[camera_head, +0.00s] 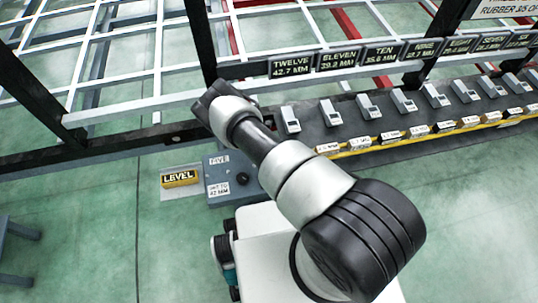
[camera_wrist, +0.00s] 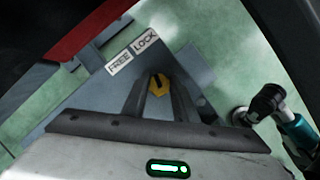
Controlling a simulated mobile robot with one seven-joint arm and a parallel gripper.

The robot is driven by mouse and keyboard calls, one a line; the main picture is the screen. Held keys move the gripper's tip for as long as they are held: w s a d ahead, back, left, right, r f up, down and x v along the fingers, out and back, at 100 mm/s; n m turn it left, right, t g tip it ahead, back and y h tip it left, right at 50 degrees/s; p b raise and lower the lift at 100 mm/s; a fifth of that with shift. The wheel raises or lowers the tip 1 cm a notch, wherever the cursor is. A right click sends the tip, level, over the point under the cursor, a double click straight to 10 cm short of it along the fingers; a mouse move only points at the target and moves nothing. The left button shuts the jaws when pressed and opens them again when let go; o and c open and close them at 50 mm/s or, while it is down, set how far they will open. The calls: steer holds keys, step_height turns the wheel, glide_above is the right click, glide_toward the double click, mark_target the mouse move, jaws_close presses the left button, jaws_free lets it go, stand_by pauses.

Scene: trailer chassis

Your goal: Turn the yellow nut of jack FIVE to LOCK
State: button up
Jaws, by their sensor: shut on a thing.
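In the wrist view the yellow nut (camera_wrist: 158,86) sits between the two dark fingers of my gripper (camera_wrist: 157,92), which is shut on it. A dark mark shows on the nut's top; I cannot tell which label it points at. The FREE label (camera_wrist: 119,64) and the LOCK label (camera_wrist: 146,41) lie side by side on the blue-grey plate (camera_wrist: 85,95) beyond the nut. In the head view the blue-grey box marked FIVE (camera_head: 218,163) has a dark knob and a "SET TO 42 MM" label. My arm hides the nut and fingertips there.
A yellow LEVEL block (camera_head: 180,178) lies on a pale plate left of the FIVE box. A dark bench (camera_head: 350,135) with several grey devices runs along the right. Dark and white chassis beams cross the back.

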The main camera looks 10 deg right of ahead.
steer(key=shift+w+f+m+g+b, duration=0.15)
steer(key=shift+m+g+b, duration=0.15)
steer(key=shift+m+b, duration=0.65)
steer(key=shift+r+m+g+h+b, duration=0.1)
steer(key=shift+m+g+h+b, duration=0.2)
steer(key=shift+m, duration=0.65)
steer(key=shift+r+m+g+h+b, duration=0.1)
steer(key=shift+m+g, duration=0.3)
steer(key=shift+m, duration=0.5)
steer(key=o, duration=1.1)
steer(key=p+v, duration=0.5)
steer(key=v, duration=1.2)
steer(key=shift+a+r, duration=0.15)
steer(key=shift+a, duration=0.05)
